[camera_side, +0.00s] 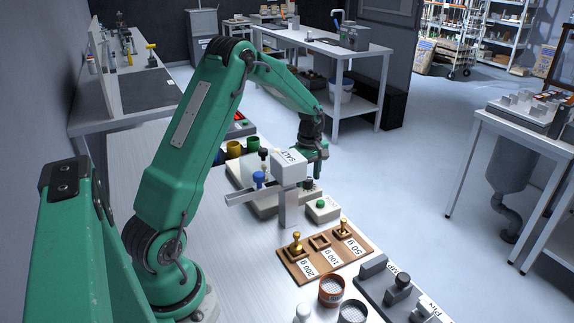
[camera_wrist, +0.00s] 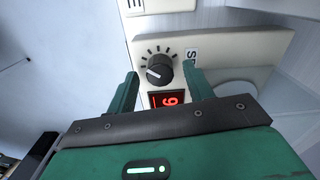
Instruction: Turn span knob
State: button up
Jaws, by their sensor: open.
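The span knob (camera_wrist: 159,68) is a round dark knob with a white pointer line, set on a cream panel (camera_wrist: 225,45) with tick marks around it. A label beginning with S is partly hidden beside it. A red lit digit display (camera_wrist: 167,99) sits just below the knob in the wrist view. My gripper (camera_wrist: 160,72) is open, with one green finger on each side of the knob and a visible gap on both sides. In the side view my gripper (camera_side: 315,153) points down behind the salt hopper (camera_side: 289,165); the panel under it is partly hidden.
A wooden weight board (camera_side: 325,250) with brass weights lies in front of the hopper. A box with a green button (camera_side: 322,208) stands close by. An orange cup (camera_side: 331,290) and dark blocks sit at the front. A blue knob (camera_side: 259,178) is left of the hopper.

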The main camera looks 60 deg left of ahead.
jog(key=c, duration=1)
jog(key=shift+m, duration=2.3)
jog(key=o, duration=1)
